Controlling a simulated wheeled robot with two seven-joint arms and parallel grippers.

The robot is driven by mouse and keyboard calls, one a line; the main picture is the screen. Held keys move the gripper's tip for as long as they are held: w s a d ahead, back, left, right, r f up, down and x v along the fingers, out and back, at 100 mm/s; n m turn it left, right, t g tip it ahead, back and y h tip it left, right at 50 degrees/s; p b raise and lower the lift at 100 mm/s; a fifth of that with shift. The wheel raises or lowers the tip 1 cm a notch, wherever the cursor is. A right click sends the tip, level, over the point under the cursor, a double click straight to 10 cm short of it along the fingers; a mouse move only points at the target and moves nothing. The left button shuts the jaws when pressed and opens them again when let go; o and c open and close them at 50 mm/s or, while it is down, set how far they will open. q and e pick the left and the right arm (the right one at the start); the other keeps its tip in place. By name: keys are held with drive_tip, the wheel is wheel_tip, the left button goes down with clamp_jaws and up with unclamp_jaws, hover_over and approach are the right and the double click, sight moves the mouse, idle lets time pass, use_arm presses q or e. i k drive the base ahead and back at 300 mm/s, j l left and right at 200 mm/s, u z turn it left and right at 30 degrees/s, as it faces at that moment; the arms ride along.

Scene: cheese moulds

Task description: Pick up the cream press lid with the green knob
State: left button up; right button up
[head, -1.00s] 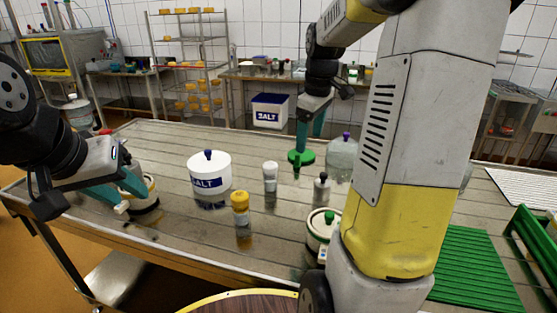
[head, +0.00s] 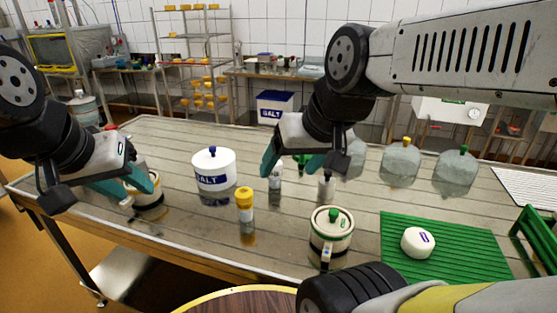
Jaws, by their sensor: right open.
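The cream press lid (head: 321,216) with its green knob (head: 333,215) sits on a cream pot (head: 330,239) with dark bands and a front handle, right of centre on the table. My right gripper (head: 299,167) is open and empty above the table, behind and left of this pot and apart from it. My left gripper (head: 139,192) is at the left, its teal fingers apart beside another banded cream pot (head: 150,201). The fingers partly hide that pot's top.
A white salt tub (head: 213,174), a yellow-capped shaker (head: 245,206) and small bottles stand mid-table. A green object (head: 301,161) is partly hidden behind my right gripper. A green mat (head: 455,263) bears a white cheese (head: 418,242). Clear domes (head: 456,173) stand at the back right.

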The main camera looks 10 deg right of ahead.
sight(332, 220)
drive_tip(key=k+l+z, duration=0.1)
drive_tip(key=z, duration=0.95)
